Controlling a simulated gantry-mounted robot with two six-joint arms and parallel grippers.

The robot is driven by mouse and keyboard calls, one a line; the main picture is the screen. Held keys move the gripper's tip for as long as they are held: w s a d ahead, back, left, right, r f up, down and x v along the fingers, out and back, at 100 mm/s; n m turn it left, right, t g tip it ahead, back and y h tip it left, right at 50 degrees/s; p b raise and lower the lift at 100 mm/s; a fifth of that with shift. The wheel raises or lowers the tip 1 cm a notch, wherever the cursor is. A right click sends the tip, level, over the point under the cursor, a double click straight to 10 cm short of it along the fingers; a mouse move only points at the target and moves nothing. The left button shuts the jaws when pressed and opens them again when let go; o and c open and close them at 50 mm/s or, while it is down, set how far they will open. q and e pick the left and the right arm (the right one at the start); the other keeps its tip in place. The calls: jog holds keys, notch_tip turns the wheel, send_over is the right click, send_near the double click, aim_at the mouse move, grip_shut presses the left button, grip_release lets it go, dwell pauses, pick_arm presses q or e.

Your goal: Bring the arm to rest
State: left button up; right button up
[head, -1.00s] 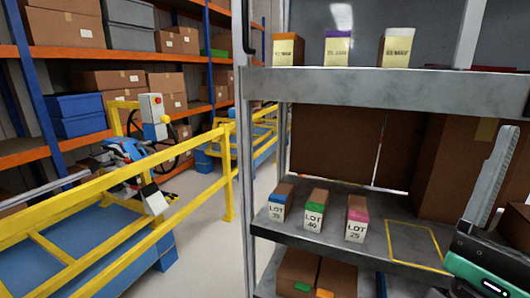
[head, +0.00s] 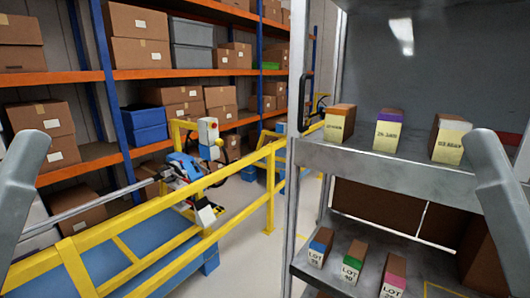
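Grey links of my own arms show at the left and right edges of the head view, roughly mirrored and raised. Neither gripper shows; both lie outside the picture, so their fingers and anything in them are hidden. The right arm link overlaps the right part of the metal shelf unit (head: 345,157) in the picture. On its upper shelf stand three labelled boxes: an orange-topped one (head: 339,124), a purple-topped one (head: 387,132) and a cream-topped one (head: 449,141). On its lower shelf stand blue-topped (head: 318,249), green-topped (head: 353,262) and pink-topped (head: 392,283) LOT boxes.
A yellow railing (head: 230,182) runs from the lower left to the middle. Behind it is a blue-and-white machine (head: 187,167). Orange-and-blue racks (head: 170,72) with cartons and bins line the back. Bare floor (head: 255,262) lies between railing and shelf unit.

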pick_arm(q)
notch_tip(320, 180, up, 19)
jog(key=p, duration=1.5)
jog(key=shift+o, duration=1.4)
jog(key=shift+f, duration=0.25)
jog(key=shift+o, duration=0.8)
pick_arm(e)
notch_tip(320, 180, up, 18)
jog(key=shift+r, duration=0.25)
